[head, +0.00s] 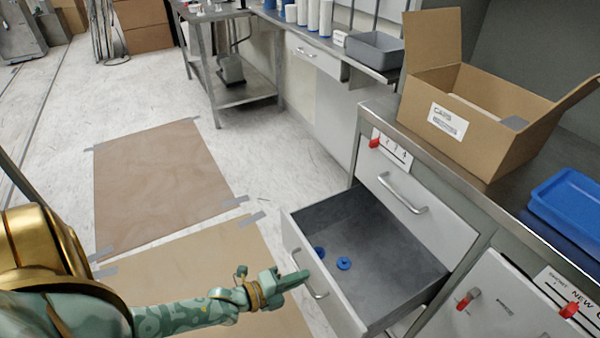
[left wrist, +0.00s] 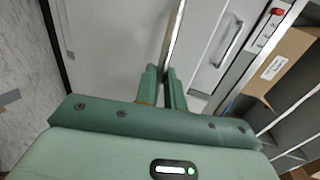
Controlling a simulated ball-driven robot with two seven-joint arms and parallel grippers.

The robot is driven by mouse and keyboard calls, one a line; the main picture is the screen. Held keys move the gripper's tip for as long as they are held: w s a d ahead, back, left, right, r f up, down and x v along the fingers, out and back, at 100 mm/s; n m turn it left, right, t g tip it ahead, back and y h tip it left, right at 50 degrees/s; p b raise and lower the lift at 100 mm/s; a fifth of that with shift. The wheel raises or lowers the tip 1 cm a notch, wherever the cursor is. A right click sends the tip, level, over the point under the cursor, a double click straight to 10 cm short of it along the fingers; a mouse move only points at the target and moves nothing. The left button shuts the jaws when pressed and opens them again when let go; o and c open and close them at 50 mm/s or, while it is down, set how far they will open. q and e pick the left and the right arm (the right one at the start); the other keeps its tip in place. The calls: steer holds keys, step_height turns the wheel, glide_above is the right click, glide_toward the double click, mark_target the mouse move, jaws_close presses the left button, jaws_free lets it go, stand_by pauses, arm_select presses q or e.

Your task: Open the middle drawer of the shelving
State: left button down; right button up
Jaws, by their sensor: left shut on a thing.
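The middle drawer (head: 375,215) of the white shelving is pulled well out below a shut top drawer (head: 425,205). Two blue ring-like things (head: 343,264) lie on its grey floor. My left gripper (head: 300,278) is at the drawer's front and shut on its metal handle (head: 319,294), partly hiding it. My right gripper is in neither view.
An open cardboard box (head: 490,115) and a blue tray (head: 570,205) stand on the counter above. A metal table (head: 235,85) stands farther back. Brown sheets (head: 160,180) are taped to the floor; the floor left of the drawer is otherwise clear.

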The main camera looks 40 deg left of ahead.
arm_select(q)
steer(key=shift+f, duration=0.1)
steer(key=c, duration=1.5)
jaws_free()
